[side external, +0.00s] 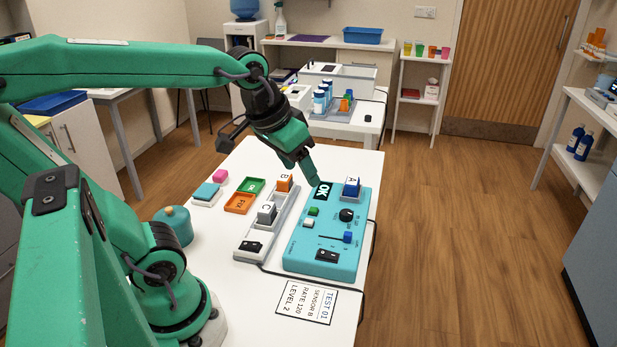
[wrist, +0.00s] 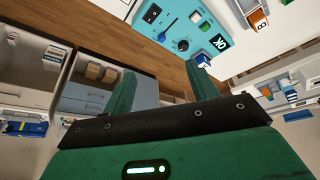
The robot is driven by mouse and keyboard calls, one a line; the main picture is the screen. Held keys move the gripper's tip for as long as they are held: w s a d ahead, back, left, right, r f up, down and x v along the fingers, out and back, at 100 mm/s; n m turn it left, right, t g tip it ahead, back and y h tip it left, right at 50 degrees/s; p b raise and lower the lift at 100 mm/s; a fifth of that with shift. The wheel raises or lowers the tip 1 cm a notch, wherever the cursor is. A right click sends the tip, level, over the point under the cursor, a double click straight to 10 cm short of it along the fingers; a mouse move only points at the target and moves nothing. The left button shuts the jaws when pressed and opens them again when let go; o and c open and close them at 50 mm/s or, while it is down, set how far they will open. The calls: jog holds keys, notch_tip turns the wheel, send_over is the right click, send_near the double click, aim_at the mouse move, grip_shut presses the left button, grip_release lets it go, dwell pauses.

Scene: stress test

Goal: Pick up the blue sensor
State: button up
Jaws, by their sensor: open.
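The blue sensor, marked A, (side external: 352,187) stands upright at the far right corner of the teal test box (side external: 295,255), beside its OK display (side external: 323,191). In the wrist view a blue and white piece, apparently this sensor, (wrist: 205,62) shows partly behind the right fingertip. My gripper (side external: 317,180) is open and empty, with its fingers pointing down near the display, left of the sensor in the side view. The wrist view shows the two fingers spread (wrist: 162,68) with nothing between them. I cannot tell the exact height of the fingertips above the box.
A grey rack (side external: 250,245) left of the box holds an orange sensor B (side external: 285,183) and a grey sensor C (side external: 266,213). Green (side external: 251,185) and orange (side external: 239,203) trays lie further left. A card (side external: 306,302) lies in front. A black cable runs along the table edge.

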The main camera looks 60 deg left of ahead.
jog(key=w+a+n+g, duration=0.1)
jog(key=w+a+n, duration=0.15)
jog(key=w, duration=0.55)
jog(key=n+g, duration=0.4)
jog(key=n, duration=0.1)
send_over(352, 180)
notch_tip(352, 180, down, 12)
jog(key=shift+d, duration=0.1)
jog(key=shift+w+a+f, duration=0.2)
jog(key=shift+a+f, duration=0.05)
jog(key=shift+f, duration=1.45)
jog(key=shift+s+d+f, duration=0.1)
jog(key=shift+f, duration=1.2)
jog(key=shift+s+d+f, duration=0.1)
jog(key=shift+f, duration=1.2)
